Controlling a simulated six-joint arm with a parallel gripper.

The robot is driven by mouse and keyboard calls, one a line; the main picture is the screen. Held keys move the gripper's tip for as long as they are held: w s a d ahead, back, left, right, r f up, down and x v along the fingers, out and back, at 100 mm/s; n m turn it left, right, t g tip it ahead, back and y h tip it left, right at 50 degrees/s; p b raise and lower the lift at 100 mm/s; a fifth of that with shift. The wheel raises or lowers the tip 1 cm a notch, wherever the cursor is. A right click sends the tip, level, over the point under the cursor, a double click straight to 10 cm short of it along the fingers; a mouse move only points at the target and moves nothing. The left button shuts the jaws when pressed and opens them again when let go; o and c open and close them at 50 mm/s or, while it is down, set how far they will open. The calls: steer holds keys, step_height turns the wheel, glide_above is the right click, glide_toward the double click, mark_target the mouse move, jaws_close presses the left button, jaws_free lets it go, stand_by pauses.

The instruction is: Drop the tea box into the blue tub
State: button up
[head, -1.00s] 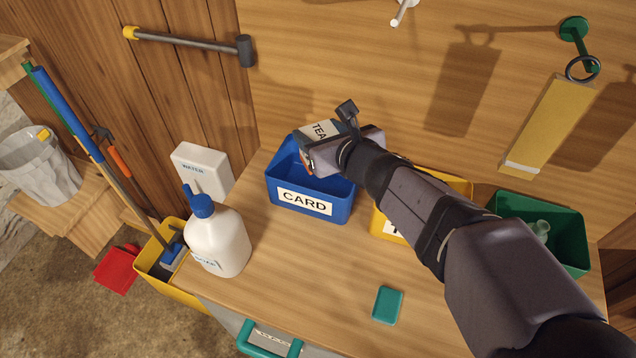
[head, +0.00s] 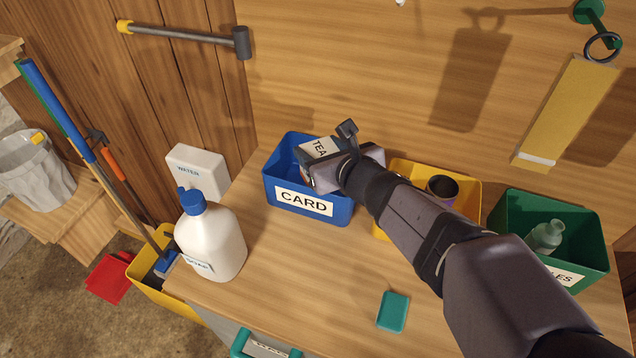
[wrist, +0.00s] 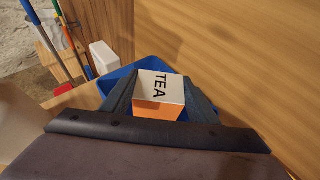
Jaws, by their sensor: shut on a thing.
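The tea box (head: 318,148) is white on top with "TEA" printed on it, and an orange side shows in the wrist view (wrist: 158,88). My gripper (head: 326,168) is shut on it, with one finger on each side in the wrist view (wrist: 160,98). The blue tub (head: 272,190), labelled "CARD", stands on the bench. The tea box is over the right part of the tub's opening, its lower part seeming to be within the rim. My gripper hides part of the tub's right side. I cannot tell whether the box touches the tub.
A yellow tub (head: 466,196) holding a can (head: 441,188) and a green tub (head: 508,212) with a bottle (head: 545,236) stand to the right. A white jug (head: 212,245) stands left of the blue tub. A teal block (head: 393,311) lies in front.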

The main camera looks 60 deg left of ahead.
steer(key=o, duration=1.1)
steer(key=v, duration=0.7)
steer(key=shift+d, duration=0.15)
steer(key=w+d+f+n+t+h+p, duration=0.15)
steer(key=w+d+n+p, duration=0.3)
steer(key=w+d, duration=0.5)
steer(key=w+d+n+t+h+p, duration=0.1)
steer(key=w+d+n+h+p, duration=0.35)
steer(key=d, duration=0.85)
steer(key=s+d+f+n+g+h+p, duration=0.1)
steer(key=d+n+h+p, duration=0.1)
steer(key=d, duration=1.6)
steer(key=s+d+f+n+g+h+p, duration=0.1)
steer(key=d+n, duration=0.6)
steer(key=d, duration=1.1)
steer(key=s+h+p, duration=0.1)
steer(key=h+p, duration=0.1)
steer(key=h, duration=0.1)
steer(key=shift+s+h+p, duration=0.15)
steer(key=shift+h+p, duration=0.15)
steer(key=shift+h, duration=0.1)
